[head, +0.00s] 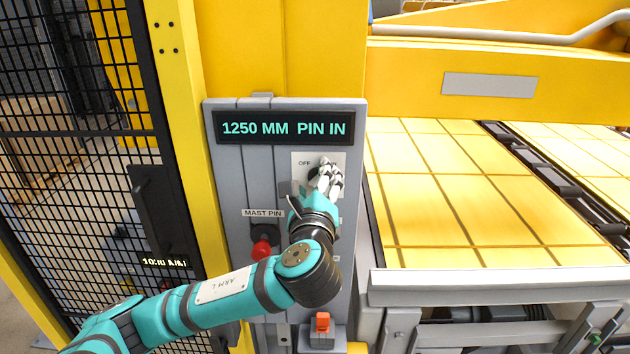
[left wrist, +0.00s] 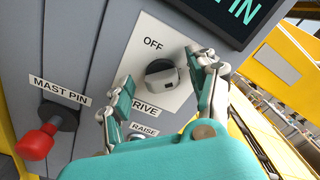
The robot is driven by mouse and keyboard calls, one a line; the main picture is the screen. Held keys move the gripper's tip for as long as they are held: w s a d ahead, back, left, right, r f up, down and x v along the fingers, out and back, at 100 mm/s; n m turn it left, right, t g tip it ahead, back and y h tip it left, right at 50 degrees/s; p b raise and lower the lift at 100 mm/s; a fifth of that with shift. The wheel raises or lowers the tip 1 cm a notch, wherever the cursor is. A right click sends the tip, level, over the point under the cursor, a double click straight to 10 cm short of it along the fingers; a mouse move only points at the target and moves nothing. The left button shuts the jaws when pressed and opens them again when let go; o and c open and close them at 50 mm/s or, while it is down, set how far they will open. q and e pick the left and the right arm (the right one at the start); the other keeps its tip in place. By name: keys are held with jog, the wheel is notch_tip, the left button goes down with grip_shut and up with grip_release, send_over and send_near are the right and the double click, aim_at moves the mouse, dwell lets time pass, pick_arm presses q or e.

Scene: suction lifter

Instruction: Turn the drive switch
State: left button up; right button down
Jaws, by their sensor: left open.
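The drive switch (left wrist: 160,80) is a dark round knob with a grey grip bar, on a white plate (left wrist: 184,99) marked OFF above and DRIVE below. My left gripper (left wrist: 165,73) is open, with one finger on each side of the knob and nothing clearly held; contact cannot be told. In the head view the left gripper (head: 326,170) reaches over the plate (head: 300,157) and hides most of the switch. My right gripper is not in view.
The grey panel (head: 229,170) has a display (head: 285,128) reading "1250 MM PIN IN". Below are the red-handled MAST PIN lever (head: 262,248), a RAISE label (left wrist: 144,130) and an orange-red control (head: 322,321). Black mesh fencing (head: 75,90) stands left; a yellow-tiled bed (head: 440,200) lies right.

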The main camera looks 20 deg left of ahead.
pick_arm(q)
jog(key=shift+c, duration=0.2)
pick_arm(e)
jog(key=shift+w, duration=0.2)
pick_arm(q)
jog(key=shift+c, duration=1.1)
jog(key=c, duration=0.9)
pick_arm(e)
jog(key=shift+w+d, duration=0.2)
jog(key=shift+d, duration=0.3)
pick_arm(q)
jog(key=shift+f+n, duration=0.1)
jog(key=shift+n, duration=0.2)
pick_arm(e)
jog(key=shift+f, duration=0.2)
pick_arm(q)
jog(key=shift+f+n+b, duration=0.15)
jog(key=shift+n+b, duration=0.65)
jog(key=shift+n, duration=2.05)
jog(key=shift+f+n+b, duration=0.2)
jog(key=shift+n+b, duration=0.65)
jog(key=shift+n, duration=2.05)
jog(key=shift+f+n+b, duration=0.15)
jog(key=shift+n+b, duration=0.65)
jog(key=shift+n, duration=2.05)
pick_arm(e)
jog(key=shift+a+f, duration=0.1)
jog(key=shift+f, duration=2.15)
